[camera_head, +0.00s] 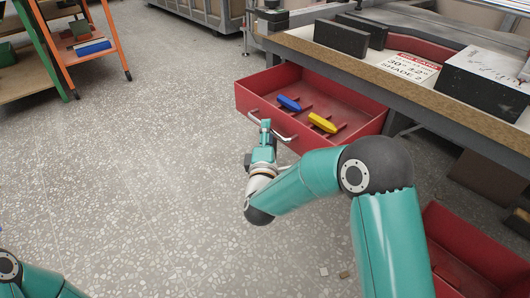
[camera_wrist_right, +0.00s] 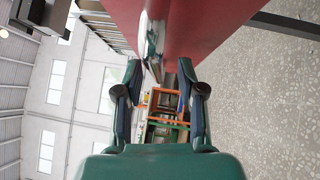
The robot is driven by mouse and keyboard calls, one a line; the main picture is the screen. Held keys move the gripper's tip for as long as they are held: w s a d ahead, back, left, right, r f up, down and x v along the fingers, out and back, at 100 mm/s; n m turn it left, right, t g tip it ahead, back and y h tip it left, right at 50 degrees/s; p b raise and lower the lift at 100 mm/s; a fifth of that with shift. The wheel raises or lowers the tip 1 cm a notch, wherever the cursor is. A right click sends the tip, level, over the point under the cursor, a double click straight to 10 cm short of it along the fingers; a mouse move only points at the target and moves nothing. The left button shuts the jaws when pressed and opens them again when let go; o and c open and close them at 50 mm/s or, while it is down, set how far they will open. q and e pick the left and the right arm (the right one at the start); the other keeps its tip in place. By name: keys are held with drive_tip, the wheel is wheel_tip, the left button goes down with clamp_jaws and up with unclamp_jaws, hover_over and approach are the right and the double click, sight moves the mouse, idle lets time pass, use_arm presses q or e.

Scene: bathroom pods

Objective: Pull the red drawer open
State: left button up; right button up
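The red drawer (camera_head: 360,133) stands pulled out from under the workbench, its inside showing. A blue piece (camera_head: 289,103) and a yellow piece (camera_head: 322,122) lie in it. Its metal handle (camera_head: 284,136) runs along the front face. My right gripper (camera_head: 265,127) is at the left part of the handle. In the right wrist view, my right gripper's (camera_wrist_right: 160,68) fingers are wide apart, with the handle (camera_wrist_right: 151,45) in the gap near the tips and the red drawer front (camera_wrist_right: 205,25) beyond. I see no finger closed on the handle. My left gripper is out of view.
The workbench top (camera_head: 440,103) holds dark blocks and a sign (camera_head: 411,68). A second red container (camera_head: 480,245) is low at the bottom right. An orange rack (camera_head: 108,42) stands at the upper left. The speckled floor (camera_head: 150,150) left of the drawer is clear.

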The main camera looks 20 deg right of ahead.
drive_tip(key=v, duration=1)
